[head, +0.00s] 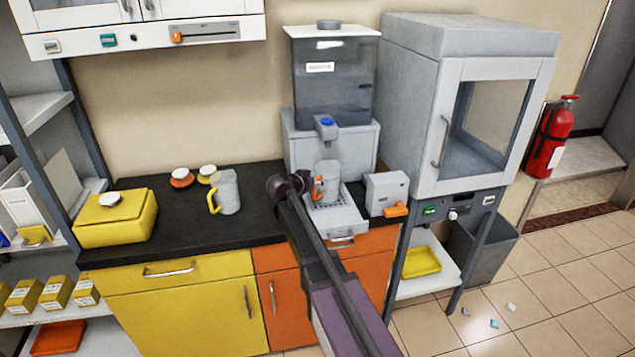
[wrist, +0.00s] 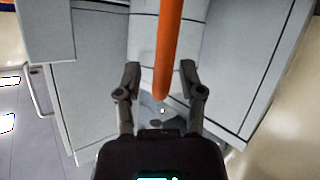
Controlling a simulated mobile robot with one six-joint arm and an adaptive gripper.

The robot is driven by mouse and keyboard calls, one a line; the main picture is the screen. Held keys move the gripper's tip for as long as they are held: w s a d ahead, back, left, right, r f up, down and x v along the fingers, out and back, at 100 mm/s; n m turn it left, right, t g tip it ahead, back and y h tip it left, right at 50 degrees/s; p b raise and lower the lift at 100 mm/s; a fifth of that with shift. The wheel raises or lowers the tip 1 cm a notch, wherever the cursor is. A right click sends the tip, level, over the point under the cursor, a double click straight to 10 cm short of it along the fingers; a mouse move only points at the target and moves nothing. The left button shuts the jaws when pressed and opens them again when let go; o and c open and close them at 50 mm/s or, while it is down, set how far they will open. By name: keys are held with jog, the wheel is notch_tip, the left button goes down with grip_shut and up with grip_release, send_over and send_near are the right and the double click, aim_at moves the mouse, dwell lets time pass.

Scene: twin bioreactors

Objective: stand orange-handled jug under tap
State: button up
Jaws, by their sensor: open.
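The grey orange-handled jug (head: 328,172) stands upright on the drip tray (head: 345,220) of the water dispenser. It is below the grey tap (head: 325,131) with the blue top. Its orange handle (head: 317,190) faces left, toward my gripper (head: 301,182). In the wrist view the orange handle (wrist: 168,45) runs between the two spread fingers of my gripper (wrist: 160,82). The fingers are open, one on each side of the handle, with gaps showing. I cannot tell exactly how far the jug is from the tap's centre line.
A yellow-handled jug (head: 229,192) stands left on the black counter (head: 250,215). A yellow box (head: 117,218) and two small lidded things are farther left. A small grey device (head: 386,190) with an orange part sits right of the tray. A tall grey cabinet (head: 410,100) stands close right.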

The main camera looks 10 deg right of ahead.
jog(key=shift+r, duration=0.15)
jog(key=shift+s+a+r+p, duration=0.3)
jog(key=shift+s+a+p, duration=0.15)
jog(key=p+v, duration=0.4)
jog(key=v, duration=0.6)
jog(key=shift+s+a, duration=0.15)
jog(key=shift+a, duration=0.1)
jog(key=shift+r, duration=0.1)
jog(key=s+d+f+n+g+y, duration=0.3)
jog(key=s+d+f+g+y, duration=0.25)
jog(key=s, duration=0.55)
jog(key=s+f+n+g+y, duration=0.1)
jog(key=s+f+n+y, duration=0.1)
jog(key=s, duration=0.5)
jog(key=s+f+n+g+y, duration=0.2)
jog(key=s+f+n+y, duration=0.1)
jog(key=s, duration=0.4)
jog(key=shift+s+a+f, duration=0.2)
jog(key=shift+a+f, duration=0.25)
jog(key=shift+f, duration=0.05)
jog(key=shift+c, duration=0.2)
